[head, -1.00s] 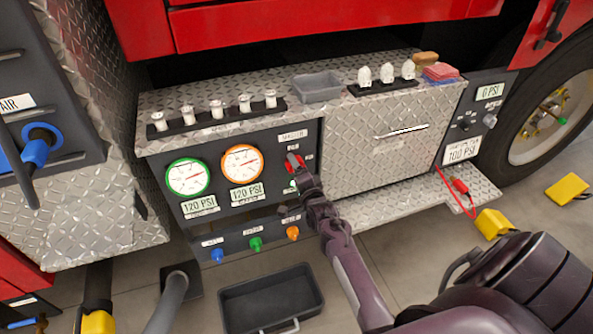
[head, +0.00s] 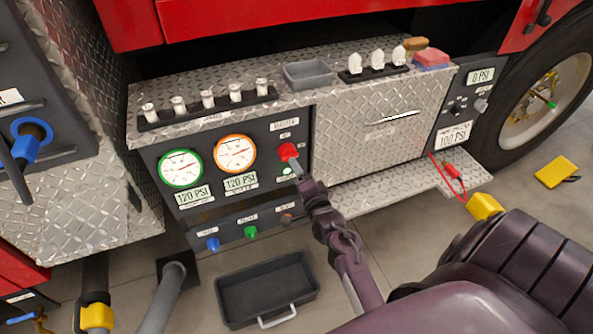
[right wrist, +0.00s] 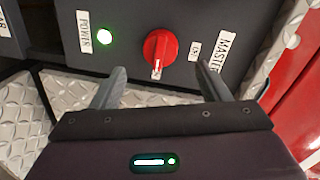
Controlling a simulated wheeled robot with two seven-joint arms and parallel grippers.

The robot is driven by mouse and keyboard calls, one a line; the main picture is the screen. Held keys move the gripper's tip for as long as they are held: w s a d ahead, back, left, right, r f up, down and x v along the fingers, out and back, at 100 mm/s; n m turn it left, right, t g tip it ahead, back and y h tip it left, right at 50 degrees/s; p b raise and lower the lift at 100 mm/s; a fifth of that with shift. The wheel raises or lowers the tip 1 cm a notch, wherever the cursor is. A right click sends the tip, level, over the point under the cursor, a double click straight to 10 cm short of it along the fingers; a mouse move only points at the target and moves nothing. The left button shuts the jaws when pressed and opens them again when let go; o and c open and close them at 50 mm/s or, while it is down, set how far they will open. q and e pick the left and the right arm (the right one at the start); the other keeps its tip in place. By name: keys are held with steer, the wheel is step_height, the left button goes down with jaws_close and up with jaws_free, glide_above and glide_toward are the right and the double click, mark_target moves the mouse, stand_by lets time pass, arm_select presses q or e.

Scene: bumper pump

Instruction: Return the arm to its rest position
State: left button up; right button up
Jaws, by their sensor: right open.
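My right arm reaches up from the lower right in the head view. Its gripper (head: 298,170) is just below the red master knob (head: 288,151) on the dark pump panel. In the right wrist view the two fingers (right wrist: 165,85) are spread apart with nothing between them. The red knob (right wrist: 160,47) stands ahead of them, apart from the fingertips. A lit power light (right wrist: 104,37) glows beside it; it also shows in the head view (head: 287,171). My left gripper is not in view.
Green (head: 181,168) and orange (head: 235,154) gauges sit left of the knob. A grey bin (head: 308,75) stands on the ledge. A black tray (head: 266,290) lies on the floor. A diamond-plate step (head: 400,190) juts out at right.

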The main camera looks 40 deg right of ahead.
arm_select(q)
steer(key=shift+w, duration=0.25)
arm_select(e)
steer(key=s+a+f+n+g+y+p, duration=0.25)
steer(key=s+a+f+n, duration=0.3)
steer(key=f, duration=0.55)
steer(key=s+a+f+n+g+y+p, duration=0.15)
steer(key=s+a+f+n+g, duration=0.35)
steer(key=f, duration=0.6)
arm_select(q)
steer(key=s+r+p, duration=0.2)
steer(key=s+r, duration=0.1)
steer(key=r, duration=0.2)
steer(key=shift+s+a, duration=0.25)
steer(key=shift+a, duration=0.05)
arm_select(e)
steer(key=s+f+n+g, duration=0.2)
steer(key=s+f+n, duration=0.1)
steer(key=s, duration=0.8)
steer(key=s+a+f+n+g, duration=0.1)
steer(key=s+f+n+g, duration=0.2)
steer(key=s+f, duration=0.3)
steer(key=s+a+f+n+g, duration=0.1)
steer(key=s+f+n+g, duration=0.2)
steer(key=s, duration=1.3)
steer(key=shift+s+a+f+n, duration=0.25)
steer(key=shift+s+f+n, duration=0.1)
steer(key=shift+f, duration=0.5)
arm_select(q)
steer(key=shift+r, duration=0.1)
